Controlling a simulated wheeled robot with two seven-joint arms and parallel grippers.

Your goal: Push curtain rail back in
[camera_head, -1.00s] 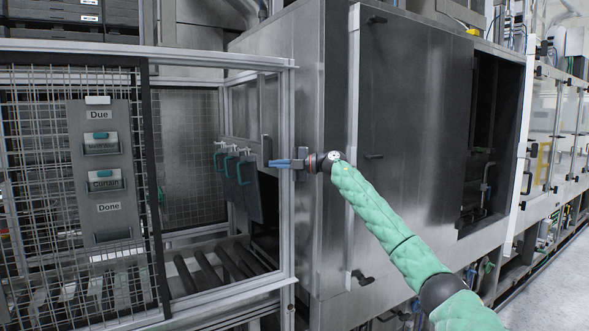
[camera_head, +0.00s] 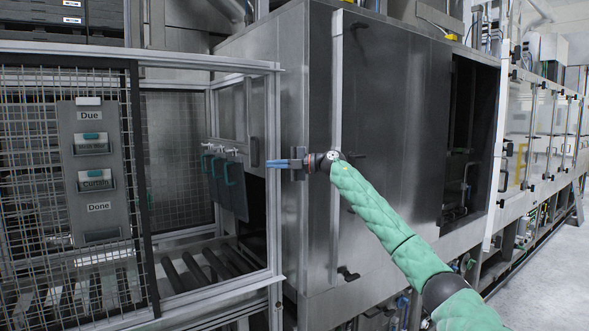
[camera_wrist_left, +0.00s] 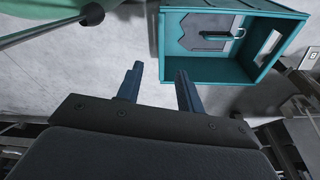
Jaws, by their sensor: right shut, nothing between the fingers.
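The curtain rail (camera_head: 222,151) is a short light bar with teal handles at the machine's inlet, inside the cage. Dark curtain panels (camera_head: 232,195) hang below it. My right gripper (camera_head: 268,163) is shut and empty, with its blue fingers pointing left. In the head view it overlaps the cage's corner post, a little right of the curtain handles. It appears apart from the rail; the depth between them is hard to tell. My left gripper (camera_wrist_left: 158,75) shows only in the left wrist view, with its two fingers apart and nothing between them.
The cage's corner post (camera_head: 273,225) stands beside the right gripper. The steel machine housing (camera_head: 395,115) fills the middle. A roller conveyor (camera_head: 205,270) runs below the curtain. A mesh panel (camera_head: 30,170) with a card holder stands left. The left wrist view shows a teal box (camera_wrist_left: 172,45) above bare floor.

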